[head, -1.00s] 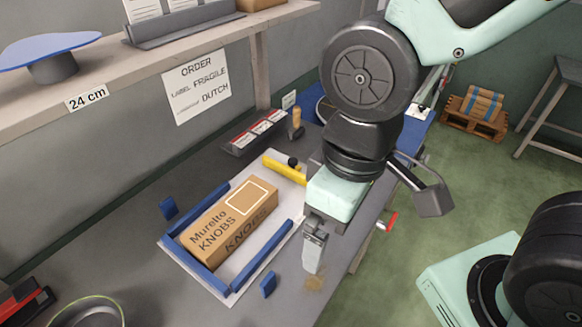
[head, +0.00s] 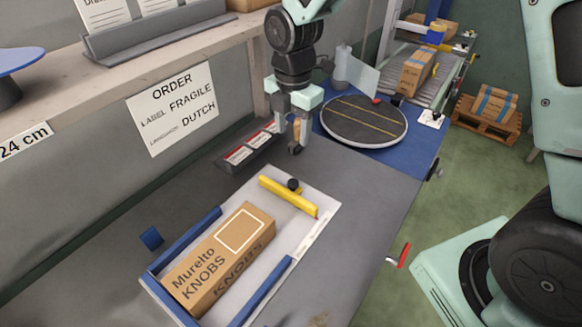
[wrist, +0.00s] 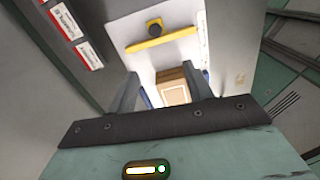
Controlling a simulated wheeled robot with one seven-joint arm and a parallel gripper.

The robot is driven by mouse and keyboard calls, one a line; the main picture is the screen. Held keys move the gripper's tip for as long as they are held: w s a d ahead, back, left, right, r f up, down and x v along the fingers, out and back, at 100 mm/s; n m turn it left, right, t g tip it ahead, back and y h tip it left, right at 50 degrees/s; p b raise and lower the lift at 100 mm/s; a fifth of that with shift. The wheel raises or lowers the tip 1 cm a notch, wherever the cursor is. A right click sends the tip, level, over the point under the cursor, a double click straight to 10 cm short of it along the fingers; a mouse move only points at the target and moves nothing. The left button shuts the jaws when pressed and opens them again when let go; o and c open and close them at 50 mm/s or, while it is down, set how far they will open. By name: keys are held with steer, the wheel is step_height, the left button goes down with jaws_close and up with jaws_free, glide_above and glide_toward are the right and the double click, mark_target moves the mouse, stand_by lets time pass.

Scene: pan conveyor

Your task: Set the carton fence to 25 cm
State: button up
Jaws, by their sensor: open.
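The carton fence is a yellow bar (head: 288,198) with a black knob (head: 293,184). It lies across the far end of a white board (head: 318,232), a short gap beyond the brown Murelto KNOBS carton (head: 222,262). The carton lies flat between blue side rails. My gripper (head: 293,138) is open and empty, above the bench beyond the fence and apart from it. In the wrist view, the open fingers (wrist: 163,88) frame the carton's end, with the yellow fence (wrist: 148,45) and knob (wrist: 154,28) above them in the picture. Scale marks along the board's edge are too small to read.
A dark holder with red-and-white labels (head: 248,147) stands left of my gripper. A round turntable (head: 364,120) on a blue surface lies to the right. A shelf (head: 140,70) marked 24 cm overhangs at left. Grey bench right of the board is clear.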

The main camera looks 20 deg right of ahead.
mark_target(293, 182)
steer(key=shift+n, duration=0.4)
steer(key=f+p, duration=0.1)
steer(key=f, duration=0.5)
steer(key=w+f+p, duration=0.1)
steer(key=f, duration=0.5)
steer(key=f+p, duration=0.1)
steer(key=f, duration=0.5)
steer(key=shift+w+d, duration=0.25)
steer(key=shift+d, duration=0.1)
steer(key=shift+c, duration=0.3)
